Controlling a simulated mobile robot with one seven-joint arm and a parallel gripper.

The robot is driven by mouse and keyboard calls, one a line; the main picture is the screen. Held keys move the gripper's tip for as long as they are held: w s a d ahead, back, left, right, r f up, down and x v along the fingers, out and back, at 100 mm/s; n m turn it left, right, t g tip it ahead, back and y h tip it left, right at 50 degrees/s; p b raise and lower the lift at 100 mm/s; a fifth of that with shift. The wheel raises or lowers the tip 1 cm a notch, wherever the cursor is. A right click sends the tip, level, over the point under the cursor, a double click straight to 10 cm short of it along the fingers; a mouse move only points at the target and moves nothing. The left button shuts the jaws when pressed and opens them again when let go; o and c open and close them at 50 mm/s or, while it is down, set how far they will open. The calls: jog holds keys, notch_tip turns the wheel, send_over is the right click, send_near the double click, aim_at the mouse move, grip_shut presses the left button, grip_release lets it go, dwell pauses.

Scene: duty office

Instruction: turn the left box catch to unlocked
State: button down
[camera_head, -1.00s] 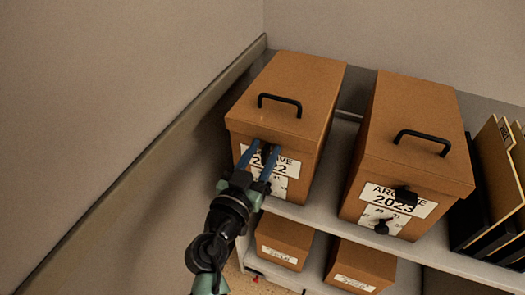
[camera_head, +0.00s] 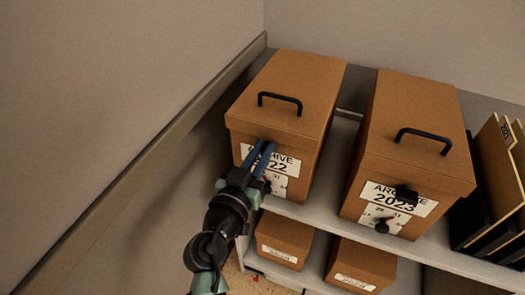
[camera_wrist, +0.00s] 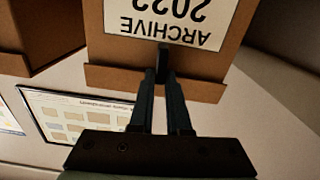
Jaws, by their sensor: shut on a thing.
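The left box (camera_head: 290,92), brown with a black top handle and an "ARCHIVE 2022" label, stands on the shelf against the wall side. My gripper (camera_head: 264,146) is at its front face, just below the lid edge, with the fingers covering part of the label. In the wrist view, the label appears upside down and my gripper (camera_wrist: 162,76) is shut on a small black part, the left box catch (camera_wrist: 162,60), at the lid edge. In the head view my fingers hide this catch.
A similar "ARCHIVE 2023" box (camera_head: 418,130) stands to the right, with a black catch (camera_head: 405,195) on its front. Black file holders (camera_head: 475,205) are at far right. Smaller brown boxes (camera_head: 284,240) sit on the lower shelf. A wall is close on the left.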

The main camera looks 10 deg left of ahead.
jog(key=n, duration=0.2)
jog(key=n+b, duration=0.1)
jog(key=n, duration=0.1)
jog(key=shift+w+a+f, duration=0.1)
jog(key=shift+a+f, duration=0.05)
jog(key=shift+a, duration=0.15)
jog(key=shift+w+a+f+n+p, duration=0.1)
jog(key=shift+a+f+n+p, duration=0.15)
jog(key=shift+n, duration=1.95)
jog(key=shift+s+a+f+n+p, duration=0.1)
jog(key=shift+f+n+p, duration=0.15)
jog(key=shift+n, duration=1.95)
jog(key=shift+w+a+f+n+p, duration=0.1)
jog(key=shift+a+f+n+p, duration=0.15)
jog(key=shift+n, duration=1.95)
jog(key=shift+f, duration=0.1)
jog(key=c, duration=0.9)
grip_release()
jog(key=shift+d, duration=0.1)
